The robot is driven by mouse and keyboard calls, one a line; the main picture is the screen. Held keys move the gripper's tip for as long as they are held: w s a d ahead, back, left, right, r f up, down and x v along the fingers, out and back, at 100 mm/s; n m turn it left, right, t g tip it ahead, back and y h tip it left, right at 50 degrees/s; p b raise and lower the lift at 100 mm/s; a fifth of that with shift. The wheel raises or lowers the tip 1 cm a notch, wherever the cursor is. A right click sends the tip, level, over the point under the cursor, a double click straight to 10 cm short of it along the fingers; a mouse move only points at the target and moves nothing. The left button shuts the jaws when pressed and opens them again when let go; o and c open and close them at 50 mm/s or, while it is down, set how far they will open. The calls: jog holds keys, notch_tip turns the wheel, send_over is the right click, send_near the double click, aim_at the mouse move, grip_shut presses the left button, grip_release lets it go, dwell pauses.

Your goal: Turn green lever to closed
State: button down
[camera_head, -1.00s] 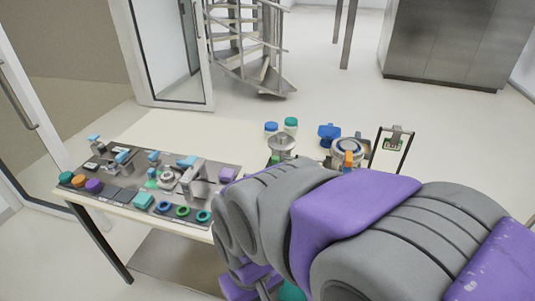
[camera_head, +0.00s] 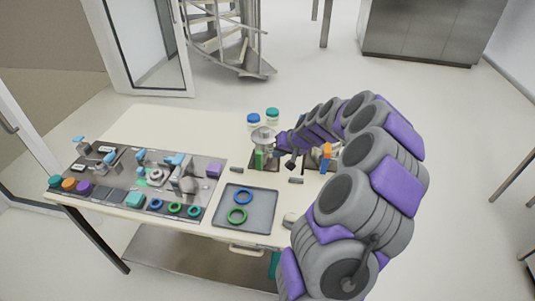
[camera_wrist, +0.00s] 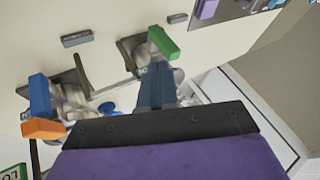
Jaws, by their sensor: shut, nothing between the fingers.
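The green lever (camera_head: 259,160) stands upright on the front of a metal fixture (camera_head: 263,136) near the table's back edge. In the wrist view, the green lever (camera_wrist: 164,42) appears just beyond my fingertips, slightly up and right. My gripper (camera_head: 291,162) is shut and empty, to the right of the lever. In the wrist view, my gripper's dark blue fingers (camera_wrist: 155,68) point toward the lever and hide part of the fixture. I see no clear contact with the lever.
A grey tray (camera_head: 261,222) with a blue and a green ring lies in front. A crowded panel (camera_head: 122,206) covers the table's left side.

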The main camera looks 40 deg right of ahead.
aim_at(260, 159)
jog(key=s+d+f, duration=0.1)
jog(key=d+f, duration=0.1)
jog(key=d, duration=0.3)
jog(key=w+a+f+b, duration=0.2)
jog(key=w+a+f, duration=0.1)
jog(key=w+f, duration=0.4)
jog(key=shift+w+a+f+m+h, duration=0.2)
jog(key=shift+w+m+h, duration=0.15)
jog(key=shift+w, duration=0.65)
jog(key=shift+d, duration=0.2)
jog(key=shift+a+r+p, duration=0.1)
jog(key=shift+a+p, duration=0.05)
jog(key=shift+p, duration=0.25)
jog(key=shift+w+a+p, duration=0.1)
jog(key=shift+a+p, duration=0.05)
jog(key=shift+p, duration=0.35)
